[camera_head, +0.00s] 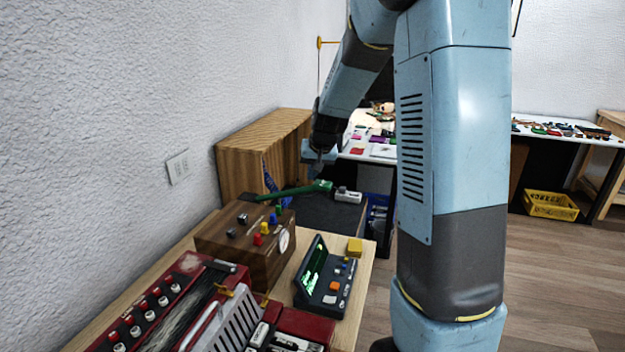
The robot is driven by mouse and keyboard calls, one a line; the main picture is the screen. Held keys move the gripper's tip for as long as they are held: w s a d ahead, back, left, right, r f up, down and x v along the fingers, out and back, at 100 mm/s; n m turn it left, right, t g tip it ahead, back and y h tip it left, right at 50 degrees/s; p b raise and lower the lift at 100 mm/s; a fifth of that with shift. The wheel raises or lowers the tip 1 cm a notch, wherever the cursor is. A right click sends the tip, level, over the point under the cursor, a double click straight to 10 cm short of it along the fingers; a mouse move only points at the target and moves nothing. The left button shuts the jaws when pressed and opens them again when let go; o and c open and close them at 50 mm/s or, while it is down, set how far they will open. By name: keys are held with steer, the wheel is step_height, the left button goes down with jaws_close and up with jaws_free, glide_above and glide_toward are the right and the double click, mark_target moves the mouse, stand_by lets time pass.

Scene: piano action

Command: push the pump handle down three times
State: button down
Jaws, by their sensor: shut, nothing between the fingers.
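A green lever (295,190), which looks like the pump handle, lies nearly level behind the brown wooden box, with its thicker end to the right. My gripper (319,165) is shut and empty, pointing down just above that thicker end. A small gap seems to show between fingertips and lever, but I cannot tell for sure whether they touch. The pump's base is mostly hidden behind the box.
The brown box (227,247) carries coloured knobs. A dark device with a green screen (314,265) and a red machine (185,265) stand nearer. A slatted wooden cabinet (243,160) is behind, by the wall. A small grey-white object (348,195) lies right of the lever.

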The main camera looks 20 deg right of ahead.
mark_target(319, 182)
steer(key=shift+s+d+f, duration=0.2)
steer(key=shift+d+f, duration=0.1)
steer(key=shift+f, duration=0.4)
steer(key=shift+s+d+f, duration=0.15)
steer(key=shift+d+f, duration=0.1)
steer(key=shift+f, duration=0.45)
steer(key=shift+s+d+f, duration=0.2)
steer(key=shift+d+f, duration=0.1)
steer(key=shift+f, duration=0.4)
stand_by(2.9)
steer(key=shift+r, duration=0.1)
steer(key=shift+w+a+r, duration=0.25)
steer(key=shift+a+r, duration=0.15)
steer(key=shift+r, duration=0.65)
steer(key=shift+w+a+r, duration=0.3)
steer(key=shift+a+r, duration=0.1)
steer(key=shift+r, duration=0.6)
steer(key=shift+w+a+r, duration=0.25)
steer(key=shift+a+r, duration=0.15)
steer(key=shift+r, duration=0.65)
steer(key=shift+r, duration=0.1)
steer(key=shift+w+a+r, duration=0.2)
steer(key=shift+a+r, duration=0.1)
steer(key=shift+r, duration=0.45)
steer(key=shift+w+a+r, duration=0.25)
steer(key=shift+r, duration=0.5)
steer(key=shift+w+a+r, duration=0.2)
steer(key=shift+a+r, duration=0.1)
steer(key=shift+r, duration=0.45)
